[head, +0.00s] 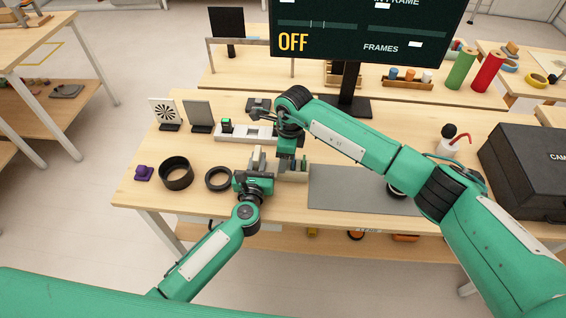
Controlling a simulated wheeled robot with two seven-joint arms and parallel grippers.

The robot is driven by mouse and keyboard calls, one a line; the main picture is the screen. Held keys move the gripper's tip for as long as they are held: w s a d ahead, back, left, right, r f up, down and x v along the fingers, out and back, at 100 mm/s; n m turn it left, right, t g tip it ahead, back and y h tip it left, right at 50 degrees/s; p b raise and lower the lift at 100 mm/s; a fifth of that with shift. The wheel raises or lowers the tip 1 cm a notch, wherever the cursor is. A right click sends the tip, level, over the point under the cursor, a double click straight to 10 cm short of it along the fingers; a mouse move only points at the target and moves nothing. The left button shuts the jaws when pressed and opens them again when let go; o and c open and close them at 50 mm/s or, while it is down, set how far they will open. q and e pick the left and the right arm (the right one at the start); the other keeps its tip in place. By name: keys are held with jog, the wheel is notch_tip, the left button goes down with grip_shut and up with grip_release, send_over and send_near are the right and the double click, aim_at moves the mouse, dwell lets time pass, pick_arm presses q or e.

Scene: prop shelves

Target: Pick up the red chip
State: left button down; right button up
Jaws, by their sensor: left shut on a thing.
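I cannot make out a red chip in the head view. My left gripper (258,160) reaches in from the lower left to the middle of the table. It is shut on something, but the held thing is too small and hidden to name. My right gripper (291,165) points down close beside it, to its right. The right arm covers much of this spot, and its jaws are too small to read. A pale tray (232,137) lies behind the grippers, with a small black block with a green top (227,125) at its left end.
A black ring (165,176), a flatter ring (208,183) and a purple piece (144,173) lie left of the grippers. A grey mat (345,199) is to the right, mostly bare. A black case (525,165) stands far right. A large screen (365,35) stands behind.

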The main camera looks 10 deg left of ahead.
jog(key=c, duration=1)
jog(key=shift+c, duration=0.2)
jog(key=shift+r, duration=0.15)
notch_tip(320, 180, up, 10)
pick_arm(q)
jog(key=c, duration=1.3)
grip_release()
